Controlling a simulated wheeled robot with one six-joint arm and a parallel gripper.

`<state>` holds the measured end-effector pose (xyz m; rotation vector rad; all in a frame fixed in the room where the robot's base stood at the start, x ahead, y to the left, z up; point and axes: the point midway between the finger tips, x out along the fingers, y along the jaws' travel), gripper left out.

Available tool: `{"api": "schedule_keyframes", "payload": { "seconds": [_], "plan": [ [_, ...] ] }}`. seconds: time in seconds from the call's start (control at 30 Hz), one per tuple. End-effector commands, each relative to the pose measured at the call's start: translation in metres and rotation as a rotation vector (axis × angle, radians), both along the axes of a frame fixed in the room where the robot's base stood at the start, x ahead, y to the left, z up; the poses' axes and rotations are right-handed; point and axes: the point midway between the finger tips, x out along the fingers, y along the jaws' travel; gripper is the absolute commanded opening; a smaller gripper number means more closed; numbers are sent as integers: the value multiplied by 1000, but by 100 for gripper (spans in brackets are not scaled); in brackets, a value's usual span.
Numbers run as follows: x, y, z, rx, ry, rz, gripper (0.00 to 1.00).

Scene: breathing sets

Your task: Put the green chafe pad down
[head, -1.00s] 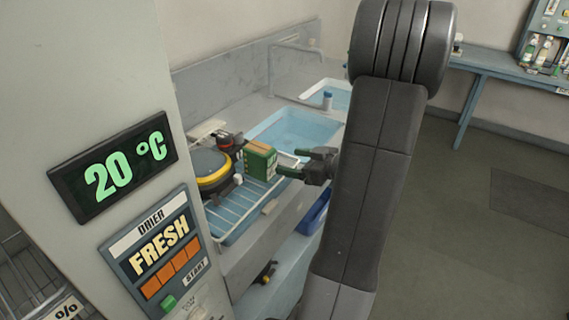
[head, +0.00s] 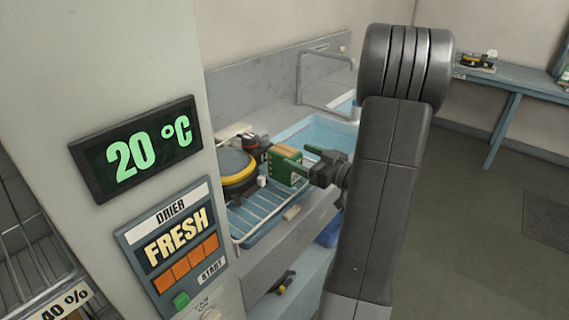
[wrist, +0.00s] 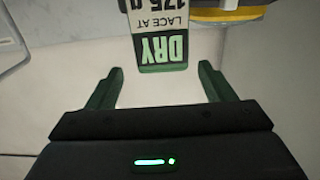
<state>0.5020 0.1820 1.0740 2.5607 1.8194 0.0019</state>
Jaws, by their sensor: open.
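A green block with an orange top (head: 287,167), which looks like the green chafe pad, stands on a white wire rack over the blue tray. In the wrist view the pad (wrist: 163,52) shows a green "DRY" band and a white "LACE AT 175 g" label. My gripper (head: 290,151) is open, with green fingers. In the wrist view my gripper (wrist: 160,72) has a finger on either side of the pad's near end, with gaps. The fingertips barely reach that end. The pad's far end is cut off.
A round black and yellow device (head: 236,172) stands close left of the pad on the rack (head: 265,212). A blue basin (head: 318,132) lies behind. The drier panel (head: 172,250) stands at the near left. A blue bench (head: 510,83) is far right.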

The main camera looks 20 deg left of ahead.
Motion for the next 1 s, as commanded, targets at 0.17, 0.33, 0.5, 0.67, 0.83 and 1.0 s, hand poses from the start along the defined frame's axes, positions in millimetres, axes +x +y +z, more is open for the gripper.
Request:
{"api": "schedule_keyframes", "payload": {
  "seconds": [0.17, 0.33, 0.5, 0.67, 0.83, 1.0],
  "plan": [
    [3, 9, 0, -1, 1, 0, 75],
    [5, 22, 0, -1, 3, 3, 75],
    [11, 44, 0, -1, 3, 3, 75],
    [16, 56, -1, 0, 2, 1, 75],
    [17, 59, -2, -1, 1, -1, 75],
    [17, 58, -2, -1, 1, -1, 64]
  ]
}}
